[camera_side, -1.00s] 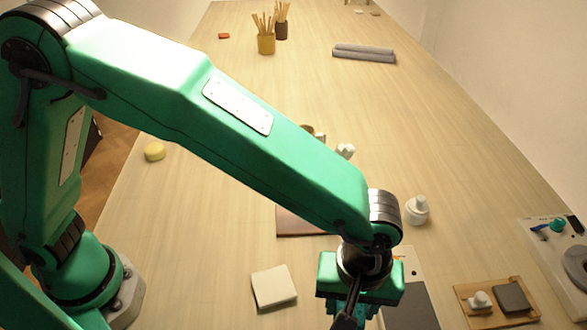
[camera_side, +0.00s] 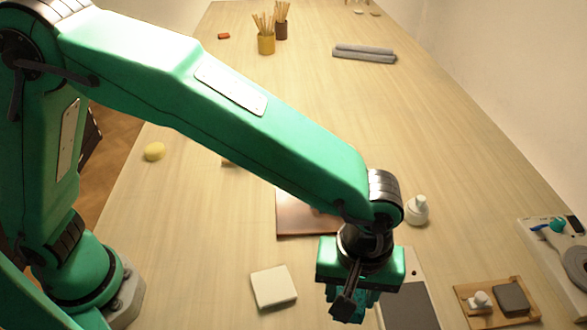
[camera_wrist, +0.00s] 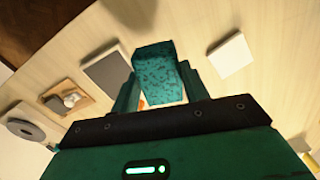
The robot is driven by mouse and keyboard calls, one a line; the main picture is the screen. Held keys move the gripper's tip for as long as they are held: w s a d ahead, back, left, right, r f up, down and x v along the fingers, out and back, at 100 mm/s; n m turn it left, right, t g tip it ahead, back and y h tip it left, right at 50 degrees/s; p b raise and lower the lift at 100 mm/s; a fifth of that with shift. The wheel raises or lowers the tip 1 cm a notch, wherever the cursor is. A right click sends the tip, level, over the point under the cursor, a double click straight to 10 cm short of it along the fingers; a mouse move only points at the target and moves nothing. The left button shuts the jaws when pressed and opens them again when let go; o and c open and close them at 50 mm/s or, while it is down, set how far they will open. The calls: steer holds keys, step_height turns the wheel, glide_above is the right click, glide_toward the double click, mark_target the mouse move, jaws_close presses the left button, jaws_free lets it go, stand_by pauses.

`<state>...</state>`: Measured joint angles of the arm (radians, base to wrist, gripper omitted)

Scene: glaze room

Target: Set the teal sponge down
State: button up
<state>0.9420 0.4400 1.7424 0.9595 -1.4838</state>
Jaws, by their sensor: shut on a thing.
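The teal sponge (camera_wrist: 156,72) is a speckled block held between the two fingers of my gripper (camera_wrist: 158,92) in the wrist view. My gripper is shut on it. In the side view my gripper (camera_side: 350,298) hangs at lower centre, and the sponge (camera_side: 368,301) shows only in part beneath it. Its lower edge is hard to see, so I cannot tell whether it touches the table.
A white tile (camera_side: 273,286) lies left of my gripper, and a dark grey slab (camera_side: 408,306) lies right. A brown board (camera_side: 290,222) lies behind. A white bottle (camera_side: 417,210) and a wooden tray (camera_side: 468,290) stand to the right.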

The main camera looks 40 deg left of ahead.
steer(key=w+a+r+m, duration=0.35)
steer(key=w+a, duration=0.65)
steer(key=a, duration=0.5)
steer(key=w+a+r+m, duration=0.1)
steer(key=a+r, duration=0.1)
steer(key=a, duration=0.9)
steer(key=w+a+r+m, duration=0.1)
steer(key=w+a+r, duration=0.1)
steer(key=a, duration=0.9)
steer(key=shift+a+r+m, duration=0.3)
steer(key=shift+a+m, duration=0.05)
steer(key=shift+d, duration=0.15)
steer(key=s+d+f+n, duration=0.1)
steer(key=s+d+f, duration=0.1)
steer(key=d, duration=0.8)
steer(key=s+d+f+n, duration=0.2)
steer(key=d, duration=0.7)
steer(key=s+d+f+n, duration=0.1)
steer(key=s+d+f, duration=0.1)
steer(key=d, duration=0.8)
steer(key=s+d, duration=0.2)
steer(key=d, duration=0.1)
steer(key=s+d+f+n, duration=0.1)
steer(key=s+d, duration=0.2)
steer(key=s+d+f+n, duration=0.1)
steer(key=s+d, duration=0.2)
steer(key=shift+d+f, duration=0.15)
steer(key=shift+f, duration=0.05)
